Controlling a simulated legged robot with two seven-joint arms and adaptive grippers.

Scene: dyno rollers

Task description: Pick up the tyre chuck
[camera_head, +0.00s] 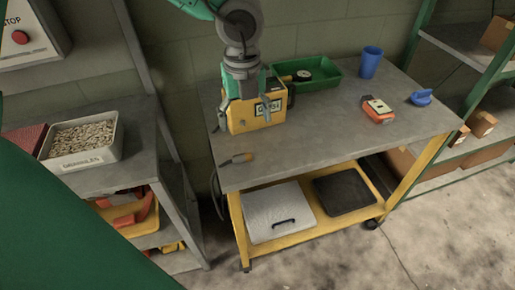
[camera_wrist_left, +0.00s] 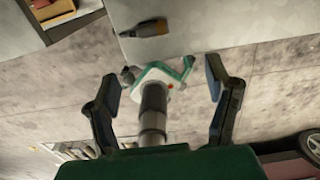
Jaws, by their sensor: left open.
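A small orange and dark tool (camera_head: 237,158) lies near the front edge of the workbench (camera_head: 330,135); it may be the tyre chuck, but I cannot tell. It also shows at the top of the left wrist view (camera_wrist_left: 150,28), apart from my fingers. My left gripper (camera_head: 247,110) shows in front of a yellow box (camera_head: 243,122) in the head view; the depth between them is unclear. In the left wrist view my left gripper (camera_wrist_left: 162,82) has its dark fingers wide apart, with nothing held. My right gripper is not in view.
A green tray (camera_head: 322,70), a blue cup (camera_head: 370,62), a red and white box (camera_head: 377,110) and a blue item (camera_head: 421,98) stand on the bench. The bench's front middle is clear.

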